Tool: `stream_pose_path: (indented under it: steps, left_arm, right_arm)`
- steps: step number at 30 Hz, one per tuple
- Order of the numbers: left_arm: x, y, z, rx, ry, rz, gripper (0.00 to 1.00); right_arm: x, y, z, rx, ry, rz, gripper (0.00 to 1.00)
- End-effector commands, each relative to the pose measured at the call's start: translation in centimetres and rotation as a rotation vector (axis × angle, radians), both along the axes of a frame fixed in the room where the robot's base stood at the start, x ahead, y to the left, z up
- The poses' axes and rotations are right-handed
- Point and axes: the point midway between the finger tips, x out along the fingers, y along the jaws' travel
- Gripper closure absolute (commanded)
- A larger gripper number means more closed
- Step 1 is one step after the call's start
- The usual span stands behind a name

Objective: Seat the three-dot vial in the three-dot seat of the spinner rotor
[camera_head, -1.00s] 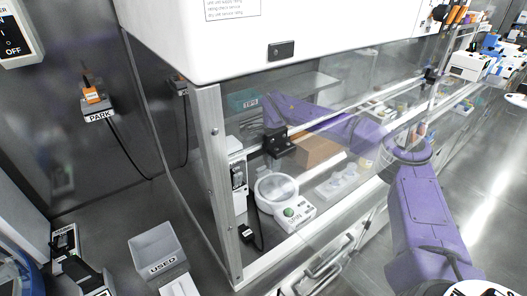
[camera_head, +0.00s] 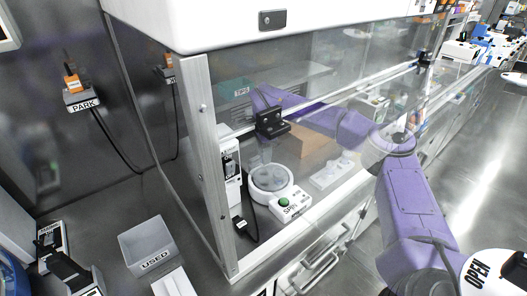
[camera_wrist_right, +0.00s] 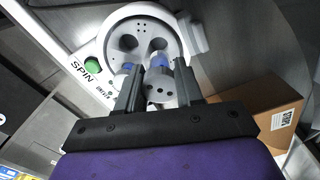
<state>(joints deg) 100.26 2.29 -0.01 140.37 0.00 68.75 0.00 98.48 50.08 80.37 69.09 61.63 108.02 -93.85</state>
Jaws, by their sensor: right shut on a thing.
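The spinner (camera_head: 290,206) stands inside the glass-fronted cabinet, with its round rotor (camera_head: 270,180) facing up. In the right wrist view, the rotor (camera_wrist_right: 143,28) shows dark round seats and a group of small dots near its far edge. My right gripper (camera_wrist_right: 157,70) is shut on the three-dot vial (camera_wrist_right: 158,90), whose grey end with dark dots faces the camera. Blue shows just past the vial, over the rotor's near side; I cannot tell whether the vial touches a seat. Another blue patch lies by the left finger. My left gripper is not in view.
A cardboard box (camera_wrist_right: 279,122) stands close to the right of my gripper. The spinner's green button (camera_wrist_right: 92,65) is to the left. A white rack (camera_head: 331,173) stands right of the spinner. The cabinet's glass and rail surround my right arm. A grey USED bin (camera_head: 148,246) stands outside.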

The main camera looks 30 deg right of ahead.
Motion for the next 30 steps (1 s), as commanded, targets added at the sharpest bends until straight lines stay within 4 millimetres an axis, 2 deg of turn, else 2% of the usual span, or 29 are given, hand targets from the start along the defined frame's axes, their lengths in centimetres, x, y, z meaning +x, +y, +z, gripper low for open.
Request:
stream_pose_path:
  steps: [1,6,23,30]
  left_arm:
    - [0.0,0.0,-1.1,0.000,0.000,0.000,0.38]
    - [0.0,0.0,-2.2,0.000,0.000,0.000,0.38]
    - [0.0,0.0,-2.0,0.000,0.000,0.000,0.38]
    - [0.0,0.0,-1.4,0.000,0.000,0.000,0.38]
  right_arm:
    - [0.0,0.0,-1.2,0.000,0.001,0.000,0.93]
    - [0.0,0.0,-2.4,0.000,0.000,0.001,0.93]
    - [0.0,0.0,-2.4,-0.001,0.001,0.002,0.93]
    - [0.0,0.4,-2.2,-0.002,0.002,0.030,0.93]
